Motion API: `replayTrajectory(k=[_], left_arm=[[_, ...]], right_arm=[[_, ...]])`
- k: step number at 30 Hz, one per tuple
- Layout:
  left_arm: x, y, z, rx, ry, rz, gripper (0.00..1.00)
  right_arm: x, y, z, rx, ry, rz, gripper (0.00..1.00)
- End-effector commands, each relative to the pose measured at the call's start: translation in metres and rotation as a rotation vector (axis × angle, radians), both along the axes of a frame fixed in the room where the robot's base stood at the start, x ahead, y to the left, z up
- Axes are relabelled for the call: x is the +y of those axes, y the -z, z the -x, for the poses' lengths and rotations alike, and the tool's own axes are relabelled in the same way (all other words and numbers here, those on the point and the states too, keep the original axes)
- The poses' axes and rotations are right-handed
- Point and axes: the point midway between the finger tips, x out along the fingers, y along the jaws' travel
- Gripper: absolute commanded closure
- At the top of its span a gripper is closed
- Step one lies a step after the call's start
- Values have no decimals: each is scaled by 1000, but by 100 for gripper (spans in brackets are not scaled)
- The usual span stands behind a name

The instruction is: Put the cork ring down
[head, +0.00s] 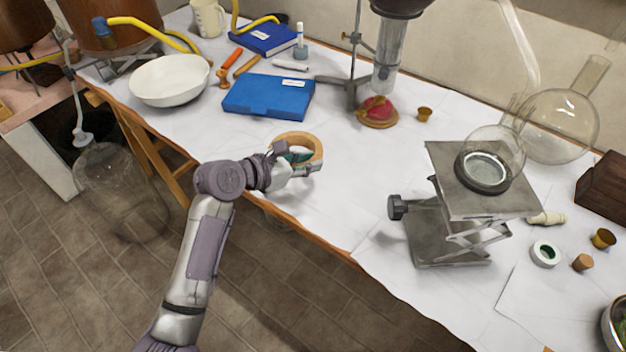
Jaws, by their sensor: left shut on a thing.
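The cork ring (318,150) is a tan, thick ring near the front edge of the white-covered table (345,205). My left gripper (299,162) is shut on its near side, and the fingers partly cover it. The ring looks tilted. I cannot tell whether it touches the table or hangs just above it. My right gripper is not in view.
A blue case (268,97) and a white bowl (170,80) lie behind and to the left. A lab jack (455,235) bearing a round flask (492,150) stands right. A red lump on a tan round base (377,112) sits behind. Table between is clear.

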Motion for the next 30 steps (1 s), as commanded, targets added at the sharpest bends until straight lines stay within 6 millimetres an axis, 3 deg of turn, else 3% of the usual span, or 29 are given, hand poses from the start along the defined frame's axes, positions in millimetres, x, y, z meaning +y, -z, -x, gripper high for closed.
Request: replayTrajectory(k=[1, 3, 6, 15, 20, 27, 30], left_arm=[[-17, 0, -6, -1, 10, 0, 100], [-32, 1, -11, -1, 18, -1, 100], [-43, 8, -14, 1, 24, -5, 100], [-44, 60, -14, 3, 24, -5, 100], [-44, 70, -14, 2, 25, -4, 100], [-43, 102, -14, 3, 24, -5, 100], [-44, 103, -14, 0, 24, -3, 100]], right_arm=[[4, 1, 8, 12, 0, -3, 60], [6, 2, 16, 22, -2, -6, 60], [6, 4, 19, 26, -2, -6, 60], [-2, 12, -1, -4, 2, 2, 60], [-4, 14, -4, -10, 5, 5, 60], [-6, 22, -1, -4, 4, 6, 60], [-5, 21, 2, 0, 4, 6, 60]])
